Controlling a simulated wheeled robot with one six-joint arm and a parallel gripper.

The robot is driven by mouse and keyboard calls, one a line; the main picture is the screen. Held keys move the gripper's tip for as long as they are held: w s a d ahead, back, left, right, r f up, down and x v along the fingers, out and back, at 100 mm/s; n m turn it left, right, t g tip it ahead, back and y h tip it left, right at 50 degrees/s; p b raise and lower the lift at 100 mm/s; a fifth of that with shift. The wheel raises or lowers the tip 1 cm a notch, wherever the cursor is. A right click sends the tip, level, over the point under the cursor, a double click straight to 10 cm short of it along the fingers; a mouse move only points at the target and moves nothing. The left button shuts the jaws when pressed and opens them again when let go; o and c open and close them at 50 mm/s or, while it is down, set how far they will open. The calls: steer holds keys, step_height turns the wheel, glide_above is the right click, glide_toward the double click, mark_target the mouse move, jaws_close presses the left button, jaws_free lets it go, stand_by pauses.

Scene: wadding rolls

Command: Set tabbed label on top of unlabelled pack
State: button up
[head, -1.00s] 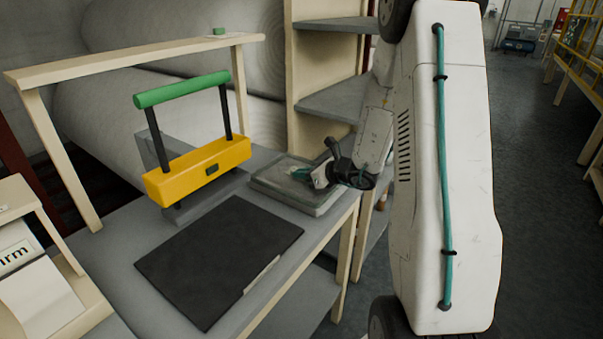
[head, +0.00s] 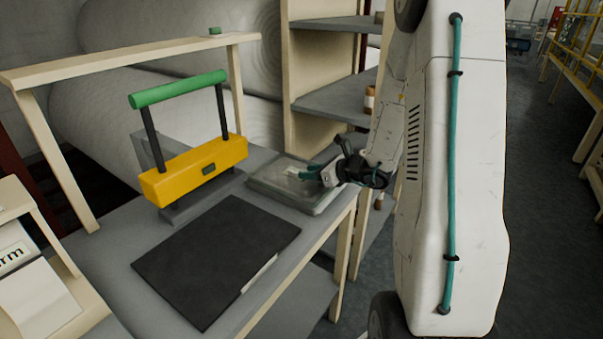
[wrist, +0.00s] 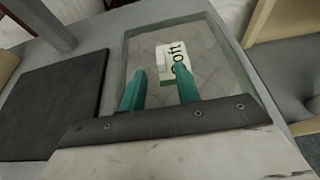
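The pack (head: 268,182) is a flat, clear-wrapped grey slab at the right end of the grey bench. It fills the middle of the wrist view (wrist: 222,88). A small white label (wrist: 177,57) with black text, partly reading "oft", a green edge and a raised pale tab (wrist: 161,58) lies on the pack. It appears flat, a little beyond my fingers. My gripper (wrist: 160,72) has two teal fingers standing apart with nothing clearly between them. The right finger covers part of the label. In the head view my gripper (head: 309,171) is just over the pack; the label cannot be made out.
A black mat (head: 215,262) lies on the bench left of the pack. A yellow sealer with a green handle (head: 190,170) stands behind the mat. Shelves (head: 335,105) rise behind the pack. A cream label stand (head: 75,300) is at the lower left.

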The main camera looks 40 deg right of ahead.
steer(key=v, duration=0.7)
steer(key=s+a+r+n+g+y, duration=0.1)
steer(key=s+a+r+n+g, duration=0.2)
steer(key=a+n, duration=0.3)
steer(key=s+a+r+n+g+y, duration=0.25)
steer(key=a+n, duration=0.25)
steer(key=a, duration=0.4)
steer(key=s+a+r+n+g+y, duration=0.1)
steer(key=s+a+r+n+g, duration=0.3)
steer(key=a, duration=0.3)
steer(key=s+r+n+g+h, duration=0.2)
steer(key=s+r+n+h, duration=0.2)
steer(key=s+n+h, duration=0.5)
steer(key=s+n, duration=0.6)
steer(key=n, duration=0.2)
steer(key=shift+s+a, duration=0.3)
steer(key=shift+s, duration=0.05)
